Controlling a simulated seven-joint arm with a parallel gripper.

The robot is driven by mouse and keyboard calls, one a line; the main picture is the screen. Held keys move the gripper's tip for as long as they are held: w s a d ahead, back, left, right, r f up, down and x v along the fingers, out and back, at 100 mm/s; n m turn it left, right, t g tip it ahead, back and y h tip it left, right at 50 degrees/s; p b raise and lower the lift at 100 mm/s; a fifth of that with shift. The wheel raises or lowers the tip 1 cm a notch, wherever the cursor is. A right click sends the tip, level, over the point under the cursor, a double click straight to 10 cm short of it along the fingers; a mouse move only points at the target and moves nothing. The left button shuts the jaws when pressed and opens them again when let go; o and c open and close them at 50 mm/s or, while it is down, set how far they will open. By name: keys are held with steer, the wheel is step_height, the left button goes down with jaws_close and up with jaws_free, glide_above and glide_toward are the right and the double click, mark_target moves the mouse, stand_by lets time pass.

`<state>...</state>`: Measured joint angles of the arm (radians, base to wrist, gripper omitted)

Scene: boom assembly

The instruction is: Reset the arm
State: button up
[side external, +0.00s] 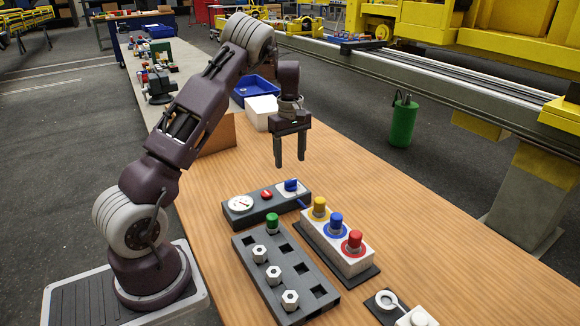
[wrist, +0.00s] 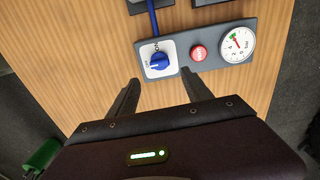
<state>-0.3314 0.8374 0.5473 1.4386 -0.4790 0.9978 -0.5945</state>
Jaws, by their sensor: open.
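My gripper (side external: 290,150) hangs in the air above the wooden table (side external: 420,250), fingers pointing down, open and empty. In the wrist view its two fingers (wrist: 162,92) are apart with only table and panel behind them. A grey control panel (side external: 270,204) lies below it. The panel carries a round gauge (side external: 240,203), a red button (side external: 266,194) and a blue knob (side external: 291,185). The blue knob (wrist: 158,61), red button (wrist: 198,53) and gauge (wrist: 237,44) also show in the wrist view. No finger touches the panel.
A white block (side external: 335,243) holds yellow, blue and red capped pegs. A dark tray (side external: 285,275) holds a green-capped peg and several hex nuts. A white box (side external: 262,112), a blue bin (side external: 254,88) and a brown board (side external: 218,136) stand behind my gripper.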

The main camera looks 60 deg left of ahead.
steer(key=s+d+r+m+t+h, duration=0.1)
steer(key=s+d+r+m, duration=0.25)
steer(key=d+r, duration=0.5)
steer(key=s+d+r+m+t, duration=0.2)
steer(key=s+d+r+m, duration=0.15)
steer(key=d+r, duration=0.5)
steer(key=s+d+m+t, duration=0.1)
steer(key=s+d+m, duration=0.4)
steer(key=s, duration=0.5)
steer(key=s+d+m+t+y, duration=0.1)
steer(key=s+d+m, duration=0.5)
steer(key=s, duration=0.4)
steer(key=shift+d+r+t, duration=0.3)
steer(key=shift+d+r, duration=0.1)
steer(key=shift+d, duration=0.4)
steer(key=shift+w, duration=0.1)
